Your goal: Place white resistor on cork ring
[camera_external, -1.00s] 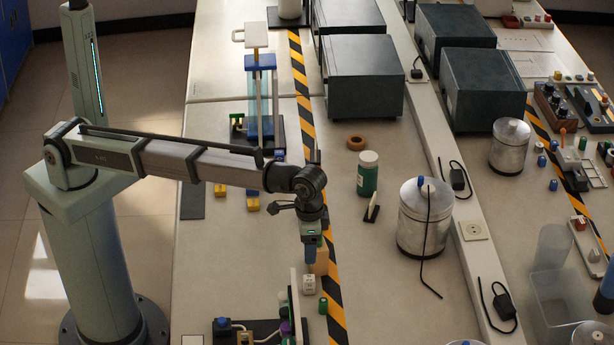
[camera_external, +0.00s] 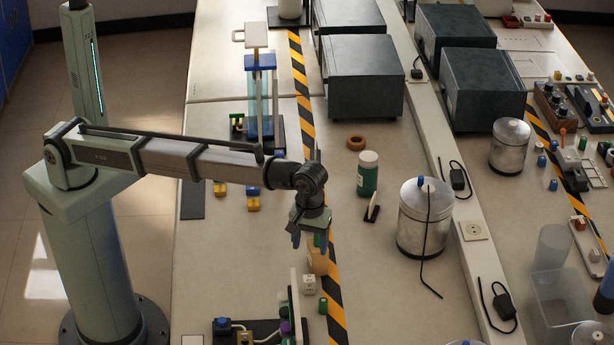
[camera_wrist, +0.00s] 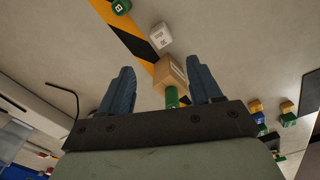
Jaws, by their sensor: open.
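A small white block (camera_external: 309,285), which looks like the white resistor, stands on the bench beside the striped tape; it also shows in the wrist view as a white block with dark markings (camera_wrist: 160,37). The cork ring (camera_external: 356,143) lies flat on the bench in front of the dark boxes, with nothing on it. My gripper (camera_external: 308,241) hangs above and behind the white block, apart from it. In the wrist view its two blue fingers (camera_wrist: 161,80) are spread and empty, with the white block beyond their tips.
A tan block (camera_external: 318,260) stands close to the white block, with a green cylinder (camera_wrist: 171,97) near it. A green bottle (camera_external: 368,175) and a metal canister (camera_external: 424,220) stand to the right.

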